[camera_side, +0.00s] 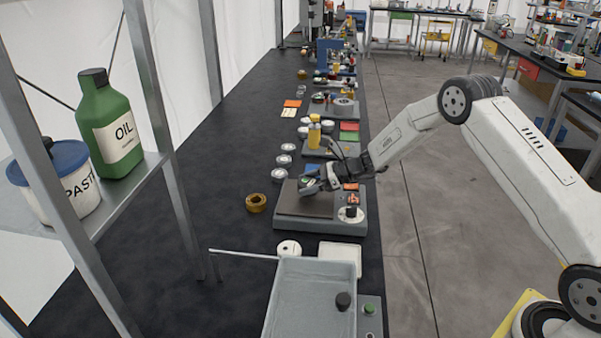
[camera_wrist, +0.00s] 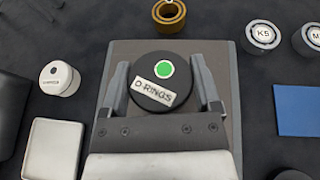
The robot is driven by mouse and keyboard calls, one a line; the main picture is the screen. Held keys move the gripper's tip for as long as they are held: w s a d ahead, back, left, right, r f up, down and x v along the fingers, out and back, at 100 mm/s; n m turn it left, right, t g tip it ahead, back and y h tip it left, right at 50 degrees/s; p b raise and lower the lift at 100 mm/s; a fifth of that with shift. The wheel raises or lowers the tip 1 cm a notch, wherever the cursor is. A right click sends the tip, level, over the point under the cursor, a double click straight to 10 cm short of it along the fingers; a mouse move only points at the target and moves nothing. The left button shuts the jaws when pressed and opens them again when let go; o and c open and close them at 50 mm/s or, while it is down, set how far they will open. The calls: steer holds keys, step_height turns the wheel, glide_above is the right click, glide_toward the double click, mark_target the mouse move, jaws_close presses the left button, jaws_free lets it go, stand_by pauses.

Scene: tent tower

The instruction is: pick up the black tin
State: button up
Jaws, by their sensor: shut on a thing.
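The black tin (camera_wrist: 152,98) is round, with a green dot and an O-RINGS label on its lid. In the wrist view it sits between the two fingers of my gripper (camera_wrist: 161,82), which is shut on its sides. In the side view my gripper (camera_side: 312,184) is over the dark top of a grey bench device (camera_side: 305,206), at its far side. The tin is small there and partly hidden by the fingers. I cannot tell whether it touches the dark top or hangs just above it.
A brass ring (camera_side: 257,202) lies left of the device. Lidded round tins (camera_wrist: 263,38) and a blue pad (camera_wrist: 305,110) lie to the right in the wrist view. A white round piece (camera_wrist: 59,79) and a white square dish (camera_wrist: 52,148) are left. A grey tray (camera_side: 300,300) stands nearer.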

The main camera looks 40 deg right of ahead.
steer(key=s+r, duration=1.1)
steer(key=s, duration=0.3)
steer(key=shift+r, duration=0.15)
stand_by(0.4)
